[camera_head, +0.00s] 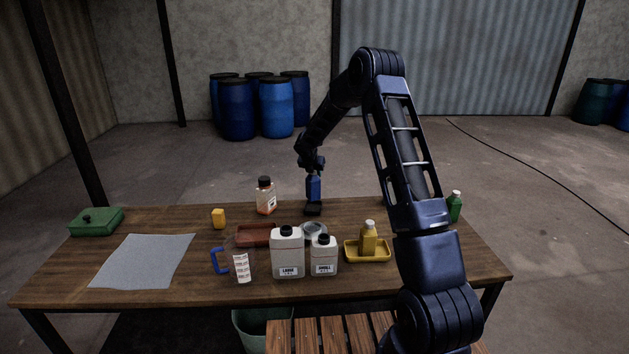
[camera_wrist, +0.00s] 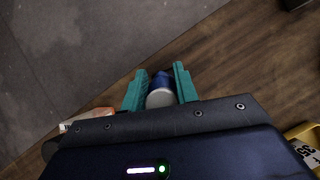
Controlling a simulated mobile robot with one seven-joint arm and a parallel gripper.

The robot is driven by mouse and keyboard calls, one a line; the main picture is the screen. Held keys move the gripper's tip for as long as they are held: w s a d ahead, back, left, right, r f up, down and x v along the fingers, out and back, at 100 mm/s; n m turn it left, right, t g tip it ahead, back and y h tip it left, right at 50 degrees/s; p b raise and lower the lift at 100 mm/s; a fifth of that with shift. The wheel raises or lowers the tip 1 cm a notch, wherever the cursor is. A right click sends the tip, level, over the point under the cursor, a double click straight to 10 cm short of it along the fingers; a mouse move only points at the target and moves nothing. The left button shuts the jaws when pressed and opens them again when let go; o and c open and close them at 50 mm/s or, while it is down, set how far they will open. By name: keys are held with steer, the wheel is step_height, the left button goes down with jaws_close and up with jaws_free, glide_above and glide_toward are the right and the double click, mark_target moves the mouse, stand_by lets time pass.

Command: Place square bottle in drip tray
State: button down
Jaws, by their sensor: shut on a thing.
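A yellow tray (camera_head: 350,257) at the front right holds a mustard-yellow bottle (camera_head: 367,241). A shallow red-brown tray (camera_head: 255,236) lies left of centre, partly hidden by the white bottles.
A black-capped bottle with orange contents (camera_head: 266,200) stands left of my gripper. A grey cloth (camera_head: 143,260) covers the left. A green bottle (camera_head: 454,207) stands far right.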

steer(key=shift+f, duration=1.95)
steer(key=c, duration=1.1)
jaws_free()
